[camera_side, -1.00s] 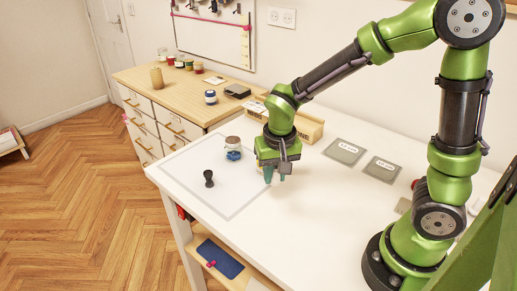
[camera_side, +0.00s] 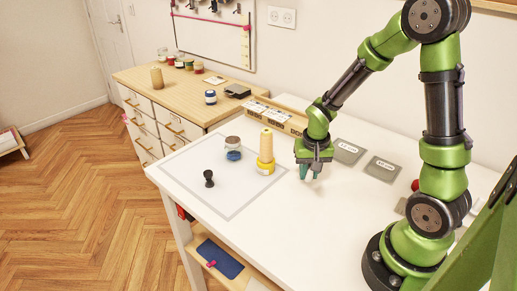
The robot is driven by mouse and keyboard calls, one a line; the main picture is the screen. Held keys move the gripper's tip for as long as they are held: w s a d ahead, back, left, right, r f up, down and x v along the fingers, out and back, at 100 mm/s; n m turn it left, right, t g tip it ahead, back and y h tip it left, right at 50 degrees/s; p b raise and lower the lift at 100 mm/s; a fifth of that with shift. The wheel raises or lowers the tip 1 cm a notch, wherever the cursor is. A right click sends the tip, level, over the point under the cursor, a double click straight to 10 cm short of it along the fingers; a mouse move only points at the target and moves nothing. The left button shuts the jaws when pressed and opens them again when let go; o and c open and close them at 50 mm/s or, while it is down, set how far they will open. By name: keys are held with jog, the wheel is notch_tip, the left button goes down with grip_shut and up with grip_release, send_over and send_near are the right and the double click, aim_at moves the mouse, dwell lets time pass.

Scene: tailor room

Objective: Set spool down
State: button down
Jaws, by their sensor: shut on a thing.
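A tall cream thread spool (camera_side: 266,145) stands upright on a yellow round base (camera_side: 266,168) at the right edge of the outlined square on the white table. My gripper (camera_side: 310,173) is to the right of this spool, apart from it, pointing down low over the table. Its dark body hides much of the grip, and only small teal parts show at its lower end. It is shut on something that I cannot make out. I cannot tell whether it touches the table.
A jar with blue contents (camera_side: 233,150) and a small black spool-shaped piece (camera_side: 209,178) stand inside the outlined square (camera_side: 178,170). A wooden tray (camera_side: 275,116) lies behind. Two grey labelled pads (camera_side: 346,152) (camera_side: 383,169) lie to the right. The front table surface is clear.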

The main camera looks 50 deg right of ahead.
jog(key=shift+f, duration=1.3)
jog(key=c, duration=0.9)
grip_release()
jog(key=shift+f, duration=0.1)
notch_tip(320, 180, up, 12)
jog(key=s+a, duration=0.1)
jog(key=s+a+r+n+t+y, duration=0.1)
jog(key=s+a+r+t, duration=0.1)
jog(key=a+r, duration=0.2)
jog(key=s+a+r+n+t+y, duration=0.1)
jog(key=s+a+r+n+t, duration=0.1)
jog(key=a+r, duration=0.2)
jog(key=s+a+r+n+t+y, duration=0.1)
jog(key=s+a+r+n+t, duration=0.1)
jog(key=a+r, duration=0.2)
jog(key=shift+s, duration=0.35)
